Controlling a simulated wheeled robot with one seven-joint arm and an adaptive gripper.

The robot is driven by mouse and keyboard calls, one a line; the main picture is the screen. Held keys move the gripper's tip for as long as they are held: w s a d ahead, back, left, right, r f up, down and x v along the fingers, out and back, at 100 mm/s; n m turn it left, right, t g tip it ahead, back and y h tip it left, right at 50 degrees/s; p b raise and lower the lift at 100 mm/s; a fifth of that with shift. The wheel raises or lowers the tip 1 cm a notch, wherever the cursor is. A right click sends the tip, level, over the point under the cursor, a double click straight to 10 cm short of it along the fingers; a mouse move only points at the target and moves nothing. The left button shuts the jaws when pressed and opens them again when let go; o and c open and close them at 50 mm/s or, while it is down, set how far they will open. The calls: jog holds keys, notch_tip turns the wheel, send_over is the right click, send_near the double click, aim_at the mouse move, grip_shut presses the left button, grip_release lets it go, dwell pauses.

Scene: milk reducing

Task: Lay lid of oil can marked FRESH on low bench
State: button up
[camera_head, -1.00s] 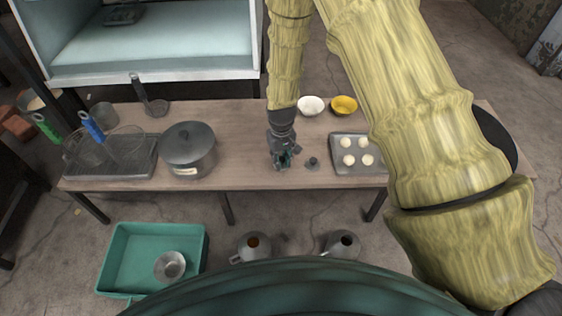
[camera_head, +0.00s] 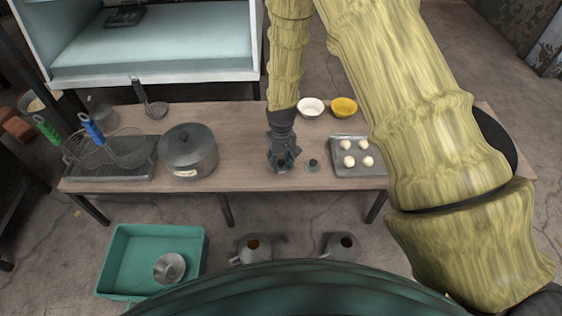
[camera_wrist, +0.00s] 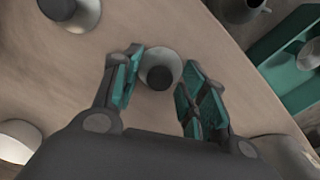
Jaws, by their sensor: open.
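My gripper (camera_head: 282,165) is open just over the wooden low bench (camera_head: 240,150). In the wrist view its two teal-padded fingers (camera_wrist: 160,92) stand apart on either side of a grey conical lid with a dark knob (camera_wrist: 160,73). This lid sits on the bench; I cannot tell whether a finger touches it. A second similar lid (camera_head: 313,165) lies to its right, also at the top left of the wrist view (camera_wrist: 72,12). Two grey oil cans, left (camera_head: 254,250) and right (camera_head: 342,247), stand uncovered on the floor in front of the bench. No FRESH marking is readable.
A teal bin (camera_head: 120,265) holds a metal bowl on the floor.

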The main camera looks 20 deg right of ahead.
aim_at(281, 162)
notch_tip(281, 162, up, 12)
jog(key=p, duration=0.3)
jog(key=shift+f, duration=0.2)
jog(key=s+d+f, duration=0.2)
jog(key=s+f, duration=1.1)
jog(key=s, duration=0.2)
jog(key=s+f+m, duration=0.1)
jog(key=s+f, duration=0.1)
jog(key=s, duration=0.8)
jog(key=s+d+f, duration=0.1)
jog(key=s+f, duration=0.2)
jog(key=s, duration=0.8)
jog(key=shift+s+d+m, duration=0.15)
jog(key=shift+s+m, duration=0.05)
jog(key=shift+m, duration=0.2)
jog(key=shift+p, duration=0.3)
